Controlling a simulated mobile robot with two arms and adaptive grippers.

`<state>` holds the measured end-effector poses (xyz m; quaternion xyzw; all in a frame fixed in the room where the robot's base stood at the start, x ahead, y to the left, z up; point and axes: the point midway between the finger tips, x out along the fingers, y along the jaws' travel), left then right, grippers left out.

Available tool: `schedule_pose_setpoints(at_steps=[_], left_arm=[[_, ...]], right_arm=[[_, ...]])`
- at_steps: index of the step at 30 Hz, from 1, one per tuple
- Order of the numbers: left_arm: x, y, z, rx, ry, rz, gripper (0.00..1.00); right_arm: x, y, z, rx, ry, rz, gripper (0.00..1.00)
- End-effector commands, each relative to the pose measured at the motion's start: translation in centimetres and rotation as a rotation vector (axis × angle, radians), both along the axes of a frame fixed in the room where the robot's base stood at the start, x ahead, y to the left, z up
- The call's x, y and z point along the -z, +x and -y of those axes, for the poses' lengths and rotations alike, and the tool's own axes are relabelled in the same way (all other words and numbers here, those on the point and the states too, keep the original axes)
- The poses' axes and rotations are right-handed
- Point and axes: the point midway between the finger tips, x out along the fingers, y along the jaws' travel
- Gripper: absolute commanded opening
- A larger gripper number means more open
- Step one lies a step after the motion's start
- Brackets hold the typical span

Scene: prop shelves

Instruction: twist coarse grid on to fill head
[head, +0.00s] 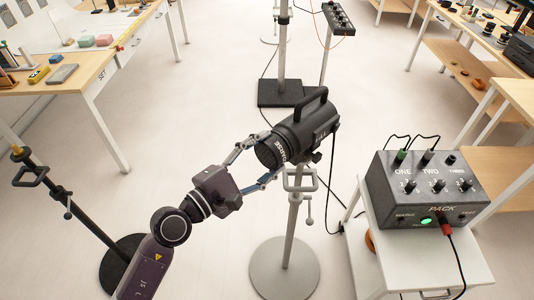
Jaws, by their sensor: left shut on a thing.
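The fill head (312,127) is a black studio light with a top handle, mounted on a grey stand with a round base. The coarse grid (269,154), a dark round piece with white lettering that seems to read COARSE, sits at the front of the head, facing left. My left gripper (263,160) is shut on the grid, one finger at its upper rim and one at its lower rim. The grid appears to touch the head; I cannot tell whether it is locked on. My right gripper is not in view.
A power pack (428,190) with knobs, cables and a green light stands on a white cart (445,268) at the right. A black stand (68,205) is at the left. Tables with props (95,80) line both sides. Cables lie on the floor behind the head.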

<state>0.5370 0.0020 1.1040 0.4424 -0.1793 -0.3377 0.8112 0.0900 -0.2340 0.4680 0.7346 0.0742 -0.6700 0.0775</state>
Motion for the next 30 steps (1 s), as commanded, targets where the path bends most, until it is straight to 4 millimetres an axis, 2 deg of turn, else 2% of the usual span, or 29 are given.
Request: schedule_pose_setpoints(at_steps=[14, 24, 30], left_arm=[[-0.1, 0.2, 0.2, -0.001, 0.0, 0.003, 0.28], [0.1, 0.2, 0.2, 0.002, 0.153, 0.154, 0.28], [0.0, 0.2, 0.3, 0.001, 0.186, 0.188, 0.28]], right_arm=[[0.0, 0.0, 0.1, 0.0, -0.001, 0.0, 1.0], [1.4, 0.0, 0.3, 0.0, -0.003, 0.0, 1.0], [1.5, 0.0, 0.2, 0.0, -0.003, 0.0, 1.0]])
